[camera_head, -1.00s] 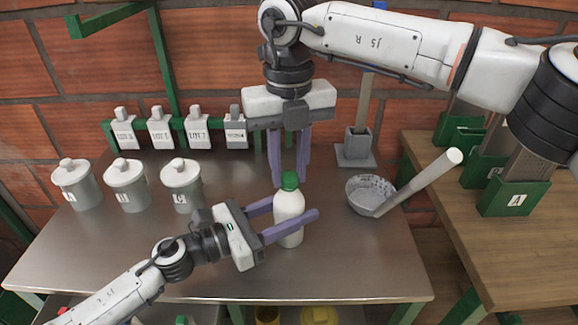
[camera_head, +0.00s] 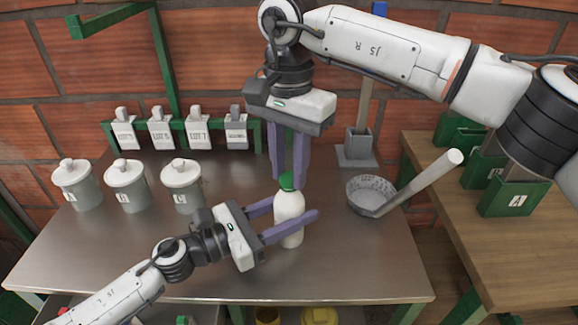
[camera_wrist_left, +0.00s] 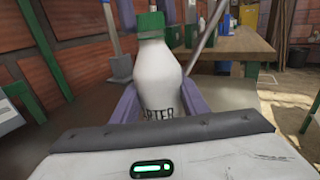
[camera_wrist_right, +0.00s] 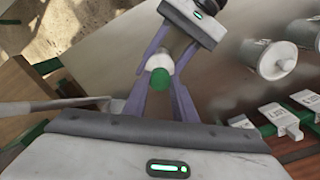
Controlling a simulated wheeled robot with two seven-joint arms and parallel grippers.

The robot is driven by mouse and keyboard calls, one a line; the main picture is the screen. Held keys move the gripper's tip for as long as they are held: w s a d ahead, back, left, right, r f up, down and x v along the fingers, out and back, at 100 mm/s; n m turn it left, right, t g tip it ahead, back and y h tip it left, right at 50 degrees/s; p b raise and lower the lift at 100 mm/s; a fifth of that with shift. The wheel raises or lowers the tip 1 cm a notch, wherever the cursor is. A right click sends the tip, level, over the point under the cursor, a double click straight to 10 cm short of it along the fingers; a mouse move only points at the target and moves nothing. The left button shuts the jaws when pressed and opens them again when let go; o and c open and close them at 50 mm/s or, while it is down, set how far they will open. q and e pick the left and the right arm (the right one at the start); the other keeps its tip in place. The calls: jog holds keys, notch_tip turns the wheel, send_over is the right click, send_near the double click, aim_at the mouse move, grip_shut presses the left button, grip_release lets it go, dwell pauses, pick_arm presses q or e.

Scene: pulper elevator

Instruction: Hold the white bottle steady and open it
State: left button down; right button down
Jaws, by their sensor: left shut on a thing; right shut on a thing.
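The white bottle (camera_head: 289,222) stands upright near the middle of the metal table, with a green cap (camera_head: 286,181) on top. My left gripper (camera_head: 296,208) is shut on the bottle body, one finger on each side. In the left wrist view, the bottle (camera_wrist_left: 157,75) sits between the fingers with part of its dark lettering showing. My right gripper (camera_head: 289,179) points down from above and is shut on the green cap. In the right wrist view, the cap (camera_wrist_right: 160,79) lies between its fingertips. The cap sits at the bottle's neck; whether it is loose I cannot tell.
A grey bowl (camera_head: 364,203) with a pale-handled tool stands right of the bottle. Three lidded grey canisters (camera_head: 128,198) stand at the left. Several labelled holders (camera_head: 195,133) hang on a green rail behind. A wooden table (camera_head: 505,235) is at the right. The metal table's front is clear.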

aim_at(289, 177)
jog(key=n, duration=0.4)
jog(key=shift+n, duration=0.3)
jog(key=n, duration=1.1)
jog(key=shift+r, duration=0.15)
jog(key=shift+r, duration=1.05)
jog(key=shift+r, duration=0.1)
jog(key=shift+r, duration=1.9)
pick_arm(q)
jog(key=c, duration=1)
grip_release()
